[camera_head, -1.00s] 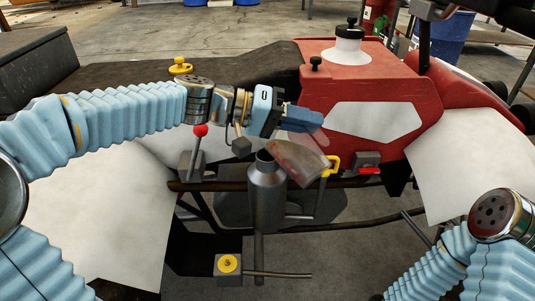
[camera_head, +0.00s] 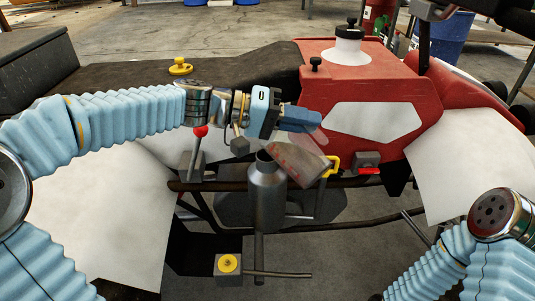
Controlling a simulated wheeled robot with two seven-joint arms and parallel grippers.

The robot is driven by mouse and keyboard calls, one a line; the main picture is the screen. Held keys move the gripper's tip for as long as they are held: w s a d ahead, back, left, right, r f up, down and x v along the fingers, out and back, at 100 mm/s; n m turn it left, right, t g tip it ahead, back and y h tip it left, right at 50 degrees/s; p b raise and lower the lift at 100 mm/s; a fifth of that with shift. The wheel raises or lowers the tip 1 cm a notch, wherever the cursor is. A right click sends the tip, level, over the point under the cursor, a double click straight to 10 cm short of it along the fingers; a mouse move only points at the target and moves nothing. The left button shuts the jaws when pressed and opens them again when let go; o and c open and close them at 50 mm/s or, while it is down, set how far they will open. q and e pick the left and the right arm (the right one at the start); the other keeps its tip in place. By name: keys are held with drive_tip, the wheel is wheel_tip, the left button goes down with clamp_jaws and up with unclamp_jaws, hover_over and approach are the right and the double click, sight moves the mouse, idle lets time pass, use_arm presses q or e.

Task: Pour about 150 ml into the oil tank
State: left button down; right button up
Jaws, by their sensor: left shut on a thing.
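My left gripper (camera_head: 312,122) is shut on a translucent jug (camera_head: 297,163), reaching in from the left. The jug is tipped over, its lower end beside the open neck of a grey metal cylinder (camera_head: 266,195), which looks like the oil tank. The jug's lower part looks greyish with reddish marks. I cannot make out a liquid stream or level. A yellow loop (camera_head: 331,166) shows at the jug's right edge; I cannot tell whether it is the jug's handle. My right arm's wrist shows at the lower right; its gripper is out of the picture.
Behind is a red machine body (camera_head: 372,85) with a white, black-capped filler (camera_head: 347,48). A red-knobbed lever (camera_head: 200,132) stands left of the cylinder, close under my left arm. A yellow-topped box (camera_head: 228,264) sits below. A dark rail runs behind the cylinder.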

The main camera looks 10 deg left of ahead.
sight(317, 133)
use_arm(q)
drive_tip(key=shift+w+a, duration=0.15)
drive_tip(key=shift+a, duration=0.1)
idle(0.5)
drive_tip(key=shift+w+a+r+n+h, duration=0.35)
drive_tip(key=shift+a+r+n+h, duration=0.1)
drive_tip(key=shift+a+n+h, duration=0.2)
idle(0.8)
drive_tip(key=shift+s+d+y, duration=0.15)
drive_tip(key=shift+d+y, duration=0.1)
drive_tip(key=shift+d, duration=0.1)
drive_tip(key=s+d+m+y, duration=0.1)
drive_tip(key=s+d+m+y+b, duration=0.1)
drive_tip(key=d+m, duration=0.1)
drive_tip(key=shift+s+d+f+y, duration=0.3)
drive_tip(key=shift+f+y, duration=0.1)
drive_tip(key=shift+w+f, duration=0.1)
drive_tip(key=shift+f, duration=0.1)
drive_tip(key=shift+a, duration=0.1)
drive_tip(key=shift+d+f+m+t+y, duration=0.1)
drive_tip(key=shift+d+m+t+y, duration=0.2)
drive_tip(key=shift+y, duration=0.2)
